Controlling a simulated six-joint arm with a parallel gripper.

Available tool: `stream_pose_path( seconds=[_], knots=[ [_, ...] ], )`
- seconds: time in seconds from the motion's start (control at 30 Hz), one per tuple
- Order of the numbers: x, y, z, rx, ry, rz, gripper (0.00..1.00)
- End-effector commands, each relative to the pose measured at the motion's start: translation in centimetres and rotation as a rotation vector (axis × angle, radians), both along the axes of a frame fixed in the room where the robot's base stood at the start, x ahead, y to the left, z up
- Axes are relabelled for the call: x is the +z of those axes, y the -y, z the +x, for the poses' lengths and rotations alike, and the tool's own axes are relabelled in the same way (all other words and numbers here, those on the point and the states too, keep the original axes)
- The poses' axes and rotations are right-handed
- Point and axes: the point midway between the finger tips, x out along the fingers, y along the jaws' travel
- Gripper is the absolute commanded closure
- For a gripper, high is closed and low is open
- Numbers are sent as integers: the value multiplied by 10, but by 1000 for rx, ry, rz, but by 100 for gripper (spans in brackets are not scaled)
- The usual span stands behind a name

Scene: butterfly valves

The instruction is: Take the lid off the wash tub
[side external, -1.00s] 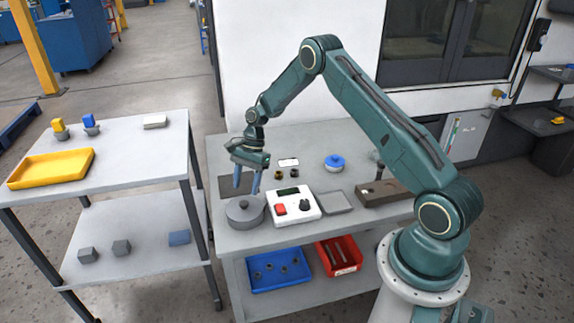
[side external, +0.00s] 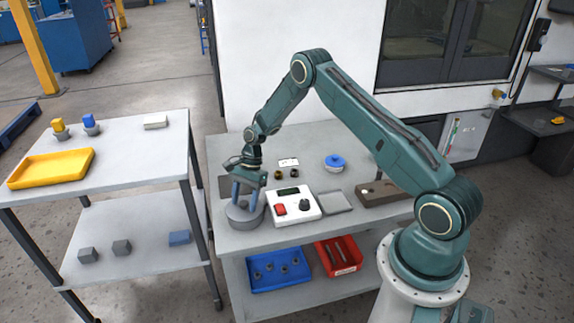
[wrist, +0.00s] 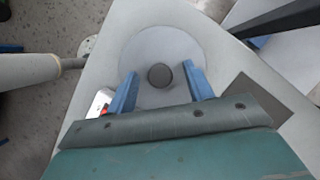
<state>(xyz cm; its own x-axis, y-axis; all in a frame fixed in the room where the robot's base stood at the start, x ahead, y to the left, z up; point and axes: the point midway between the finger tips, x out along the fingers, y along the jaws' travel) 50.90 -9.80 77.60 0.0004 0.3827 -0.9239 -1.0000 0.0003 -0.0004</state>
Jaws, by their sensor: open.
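The wash tub (side external: 244,222) is a round grey tub near the front left corner of the bench. Its flat grey lid (wrist: 150,47) shows from above in the wrist view, with a darker round knob (wrist: 160,76) at its middle. The lid appears to sit on the tub. My gripper (side external: 245,201) is over the lid, pointing down. In the wrist view its two blue fingers (wrist: 158,84) are apart, one on each side of the knob, with gaps between. I cannot tell how far the fingertips are above the lid.
A white box with a red button (side external: 293,207) stands just right of the tub. Behind are small dark fittings (side external: 279,174) and a blue-lidded dish (side external: 334,162). A brown block (side external: 375,193) is farther right. A shelf cart (side external: 120,150) stands to the left.

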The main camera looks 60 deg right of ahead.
Motion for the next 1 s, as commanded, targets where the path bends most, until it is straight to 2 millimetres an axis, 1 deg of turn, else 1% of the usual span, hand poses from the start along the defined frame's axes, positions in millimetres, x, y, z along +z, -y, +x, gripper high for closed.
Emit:
stream_pose_path(
  seconds=[0.33,0.37,0.4,0.57,0.6,1.0],
  knots=[
    [0,0,0,0,0,0,48],
    [0,0,0,0,0,0,50],
    [0,0,0,0,0,0,58],
    [0,0,0,0,0,0,89],
    [0,0,0,0,0,0,97],
    [4,0,0,0,0,0,98]
  ],
)
